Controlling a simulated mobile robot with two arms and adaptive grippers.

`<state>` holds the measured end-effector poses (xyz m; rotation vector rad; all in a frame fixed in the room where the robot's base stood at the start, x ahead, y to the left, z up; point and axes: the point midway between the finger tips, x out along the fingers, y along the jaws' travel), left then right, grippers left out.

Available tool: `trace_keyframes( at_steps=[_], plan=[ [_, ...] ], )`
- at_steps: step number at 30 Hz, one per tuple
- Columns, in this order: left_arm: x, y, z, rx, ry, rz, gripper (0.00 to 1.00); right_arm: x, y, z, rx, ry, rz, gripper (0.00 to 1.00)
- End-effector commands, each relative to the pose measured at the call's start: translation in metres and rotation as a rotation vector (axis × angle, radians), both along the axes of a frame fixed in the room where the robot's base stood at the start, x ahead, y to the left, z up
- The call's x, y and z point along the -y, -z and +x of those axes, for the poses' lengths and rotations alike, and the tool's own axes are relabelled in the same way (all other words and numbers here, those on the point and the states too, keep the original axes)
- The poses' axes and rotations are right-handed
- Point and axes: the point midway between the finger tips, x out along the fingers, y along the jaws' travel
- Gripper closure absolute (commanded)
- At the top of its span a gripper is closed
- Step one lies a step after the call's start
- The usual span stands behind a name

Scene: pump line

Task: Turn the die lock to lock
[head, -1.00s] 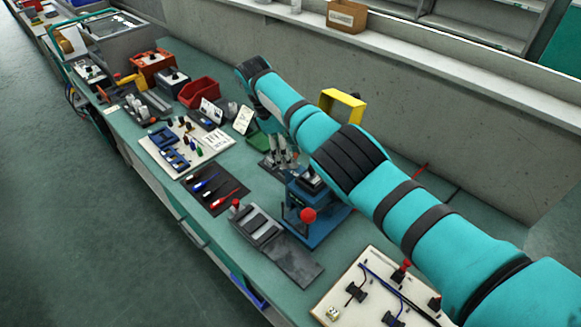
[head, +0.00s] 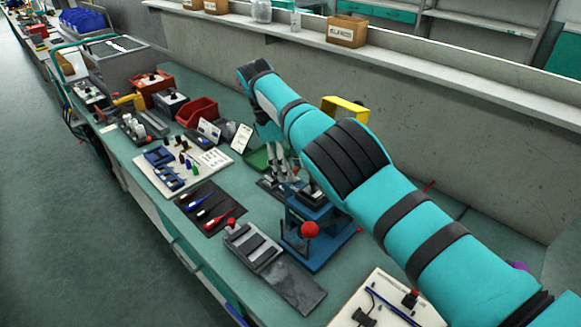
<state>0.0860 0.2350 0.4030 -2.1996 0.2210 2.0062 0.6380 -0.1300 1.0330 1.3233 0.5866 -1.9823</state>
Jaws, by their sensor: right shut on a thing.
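A blue press (head: 297,238) with a red ball knob (head: 310,229) stands on the green bench. My right arm comes in from the right and reaches over it. My right gripper (head: 284,172) points down just behind and left of the press top, by a small dark part at the press. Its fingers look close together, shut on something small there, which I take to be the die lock. The fingers and the arm hide most of that part, so I cannot tell the lock's position. My left gripper is not in view.
In front of the press lies a grey fixture (head: 252,247) with a plate. A dark mat with screwdrivers (head: 208,207) and a white board (head: 205,174) lie left. A wire board (head: 375,300) lies front right.

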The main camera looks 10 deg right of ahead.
Motion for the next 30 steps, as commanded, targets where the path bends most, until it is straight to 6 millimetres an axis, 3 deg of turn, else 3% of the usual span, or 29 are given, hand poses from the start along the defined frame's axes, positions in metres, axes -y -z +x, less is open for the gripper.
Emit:
trace_keyframes(
  at_steps=[7, 8, 10, 24, 30],
  plan=[
    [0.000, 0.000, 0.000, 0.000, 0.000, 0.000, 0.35, 0.000, -0.001, 0.000, 0.000, -0.001, 0.001, 0.90],
    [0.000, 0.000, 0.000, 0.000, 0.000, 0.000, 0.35, 0.000, -0.001, 0.000, 0.000, -0.001, 0.001, 0.56],
    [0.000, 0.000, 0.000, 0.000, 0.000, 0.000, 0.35, 0.000, -0.001, 0.000, 0.000, -0.001, 0.001, 0.48],
    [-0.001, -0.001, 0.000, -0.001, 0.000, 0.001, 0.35, 0.000, 0.000, 0.000, 0.001, -0.002, 0.001, 0.48],
    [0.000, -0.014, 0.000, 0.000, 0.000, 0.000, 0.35, 0.000, -0.003, 0.000, 0.001, -0.023, 0.001, 0.48]
  ],
)
